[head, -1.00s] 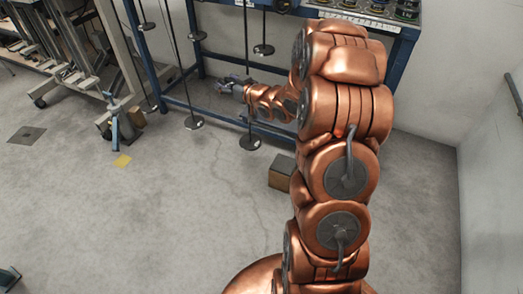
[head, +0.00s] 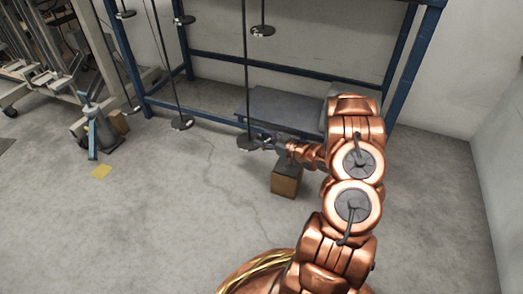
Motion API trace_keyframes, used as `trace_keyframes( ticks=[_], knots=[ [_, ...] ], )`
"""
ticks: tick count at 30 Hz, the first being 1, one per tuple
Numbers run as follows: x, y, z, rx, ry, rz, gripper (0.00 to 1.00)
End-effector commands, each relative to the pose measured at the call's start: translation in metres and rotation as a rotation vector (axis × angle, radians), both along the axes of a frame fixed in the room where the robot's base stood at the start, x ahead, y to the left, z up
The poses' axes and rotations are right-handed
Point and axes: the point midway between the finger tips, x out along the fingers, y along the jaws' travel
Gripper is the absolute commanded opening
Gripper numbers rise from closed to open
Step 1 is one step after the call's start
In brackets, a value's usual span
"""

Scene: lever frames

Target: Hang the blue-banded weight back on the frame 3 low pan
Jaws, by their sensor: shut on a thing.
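My gripper (head: 266,139) is low in the middle of the head view, at the end of my copper arm. It is shut on a small dark thing, taken to be the blue-banded weight; no blue band can be made out at this size. Right beside the gripper, on its left, a dark round low pan (head: 249,143) hangs on a long thin rod. I cannot tell whether the gripper or its load touches the pan or rod. Another low pan (head: 182,122) hangs further left. No frame number is readable.
Higher pans (head: 262,31) hang on other rods. A blue steel frame (head: 300,72) stands behind, with a grey panel (head: 285,108) low in it. A brown box (head: 286,180) stands on the floor below my forearm. The floor at the front left is clear around a yellow patch (head: 101,172).

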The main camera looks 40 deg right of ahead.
Motion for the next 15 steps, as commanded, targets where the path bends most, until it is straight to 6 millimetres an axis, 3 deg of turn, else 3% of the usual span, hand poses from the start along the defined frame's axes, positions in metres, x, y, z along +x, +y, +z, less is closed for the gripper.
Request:
trace_keyframes(
  ticks=[1, 4, 15],
  knots=[
    [-0.004, -0.002, -0.015, -0.001, -0.002, 0.004, 0.17],
    [-0.009, -0.002, -0.026, -0.002, -0.003, 0.011, 0.17],
    [-0.005, 0.001, -0.031, -0.001, -0.002, 0.021, 0.17]
  ],
)
